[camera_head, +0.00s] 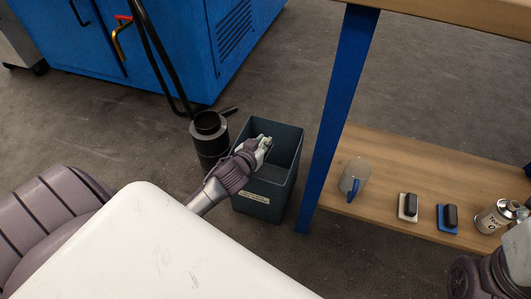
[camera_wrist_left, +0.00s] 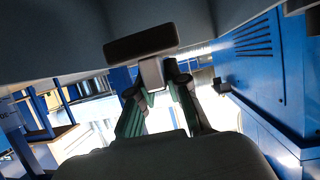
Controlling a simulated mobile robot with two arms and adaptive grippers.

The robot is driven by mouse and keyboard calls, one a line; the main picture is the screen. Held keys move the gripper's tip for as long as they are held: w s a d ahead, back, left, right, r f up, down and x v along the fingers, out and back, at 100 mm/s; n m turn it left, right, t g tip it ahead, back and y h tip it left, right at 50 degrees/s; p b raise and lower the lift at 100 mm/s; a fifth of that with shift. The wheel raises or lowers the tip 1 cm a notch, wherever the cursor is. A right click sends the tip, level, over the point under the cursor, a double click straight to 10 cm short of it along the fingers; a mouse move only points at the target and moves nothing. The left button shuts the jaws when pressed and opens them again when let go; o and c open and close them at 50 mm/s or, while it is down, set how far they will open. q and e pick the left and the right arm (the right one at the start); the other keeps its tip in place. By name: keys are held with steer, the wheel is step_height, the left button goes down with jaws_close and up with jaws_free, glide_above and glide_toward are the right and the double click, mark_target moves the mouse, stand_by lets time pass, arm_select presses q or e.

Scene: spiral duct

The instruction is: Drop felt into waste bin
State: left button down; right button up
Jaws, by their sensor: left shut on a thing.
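The waste bin (camera_head: 265,205) is a dark grey-green square bin with a pale label, standing on the floor left of the blue table leg. My left gripper (camera_head: 264,146) is over the bin's opening. In the left wrist view its fingers (camera_wrist_left: 158,88) are closed on the pale grey part of a small piece, which I take to be the felt (camera_wrist_left: 140,43), with a dark slab on its far side. In the head view the held piece is mostly hidden by the fingers. Part of my right arm shows at the lower right, but its gripper does not.
A black cylinder (camera_head: 209,140) with a hose stands beside the bin, by a blue cabinet (camera_head: 165,60). The wooden shelf (camera_head: 385,165) holds a clear jug (camera_head: 355,173), two dark-handled blocks (camera_head: 408,205) and a metal can (camera_head: 490,218).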

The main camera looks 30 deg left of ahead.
arm_select(q)
steer(key=c, duration=1.1)
jaws_free()
steer(key=shift+o, duration=0.2)
steer(key=v, duration=1.2)
